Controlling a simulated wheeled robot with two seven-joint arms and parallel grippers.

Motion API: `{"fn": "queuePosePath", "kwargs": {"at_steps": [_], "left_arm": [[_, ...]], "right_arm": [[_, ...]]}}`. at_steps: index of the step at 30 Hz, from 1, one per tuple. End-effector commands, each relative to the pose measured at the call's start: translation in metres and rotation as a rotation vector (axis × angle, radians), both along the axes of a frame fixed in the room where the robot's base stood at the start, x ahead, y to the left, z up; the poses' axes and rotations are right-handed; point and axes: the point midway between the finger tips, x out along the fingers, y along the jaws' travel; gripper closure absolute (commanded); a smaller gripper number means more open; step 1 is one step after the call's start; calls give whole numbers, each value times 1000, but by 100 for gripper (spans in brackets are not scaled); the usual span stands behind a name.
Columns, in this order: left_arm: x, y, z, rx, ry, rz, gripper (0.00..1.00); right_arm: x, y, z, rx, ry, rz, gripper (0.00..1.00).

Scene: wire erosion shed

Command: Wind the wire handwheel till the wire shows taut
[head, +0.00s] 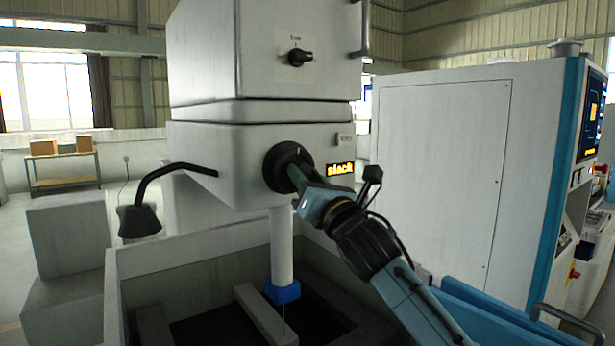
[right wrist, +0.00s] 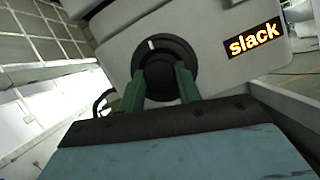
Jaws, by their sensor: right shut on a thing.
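The black round wire handwheel (head: 284,163) sits on the front of the white machine head. My right gripper (head: 299,178) reaches it from the lower right. In the right wrist view the green fingers of my right gripper (right wrist: 163,85) are on either side of the handwheel's hub, shut on it. The handwheel (right wrist: 157,52) has a white mark on its rim, near the top and slightly left. The display (head: 340,169) to the right of the wheel reads "slack" in orange letters; it also shows in the right wrist view (right wrist: 254,39). My left gripper is not in view.
A black knob (head: 299,57) is on the upper housing. A black bent lamp (head: 141,219) juts out left. Below, a white column ends in a blue nozzle (head: 283,292) over the open tank (head: 185,275). A white cabinet (head: 445,180) stands on the right.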

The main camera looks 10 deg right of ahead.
Motion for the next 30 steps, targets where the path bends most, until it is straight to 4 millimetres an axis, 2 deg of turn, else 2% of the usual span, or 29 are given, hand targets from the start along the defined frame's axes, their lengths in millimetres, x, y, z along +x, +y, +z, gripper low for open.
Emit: {"fn": "queuePosePath", "kwargs": {"at_steps": [18, 30], "left_arm": [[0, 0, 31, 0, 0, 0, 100], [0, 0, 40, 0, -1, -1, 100]], "right_arm": [[-1, 4, 2, 411, 172, 1, 89], [-1, 4, 1, 518, 215, 2, 89]]}}
